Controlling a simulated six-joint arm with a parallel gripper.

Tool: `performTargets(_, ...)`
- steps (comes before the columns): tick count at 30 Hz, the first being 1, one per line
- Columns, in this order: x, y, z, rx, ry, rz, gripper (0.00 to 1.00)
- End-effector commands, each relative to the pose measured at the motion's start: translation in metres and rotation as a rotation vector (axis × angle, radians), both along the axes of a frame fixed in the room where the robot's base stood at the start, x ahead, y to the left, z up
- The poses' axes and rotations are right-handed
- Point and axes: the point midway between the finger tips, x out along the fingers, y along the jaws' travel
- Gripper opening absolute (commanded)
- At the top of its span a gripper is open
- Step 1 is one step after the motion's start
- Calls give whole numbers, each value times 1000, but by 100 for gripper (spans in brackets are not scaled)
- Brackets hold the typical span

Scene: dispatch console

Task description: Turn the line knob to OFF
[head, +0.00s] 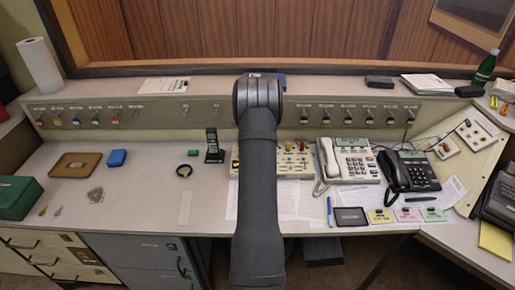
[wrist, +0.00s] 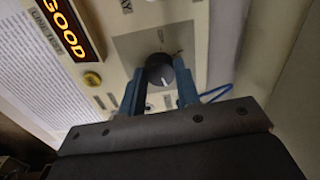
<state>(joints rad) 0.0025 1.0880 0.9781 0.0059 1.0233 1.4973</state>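A dark round knob (wrist: 160,69) with a white pointer line stands on a grey plate of a pale panel in the wrist view. The pointer faces the lower edge of that view, toward my gripper. My gripper (wrist: 160,74) has one blue finger on each side of the knob, with the tips close to its sides. I cannot tell whether the fingers press on it. Marks around the knob are too small to read. In the head view my arm hides the gripper and the knob.
The panel has an amber display (wrist: 68,27) reading GOOD and a yellow button (wrist: 92,79). In the head view a white telephone (head: 350,160) and a black telephone (head: 408,171) stand to the right of my arm. A black handheld radio (head: 214,147) stands to its left.

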Motion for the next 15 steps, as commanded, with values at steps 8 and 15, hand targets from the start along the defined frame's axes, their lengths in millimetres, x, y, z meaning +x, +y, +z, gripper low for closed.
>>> performTargets(8,0,0,0,0,-1,29,7)
performTargets(15,0,0,0,-1,0,151,7)
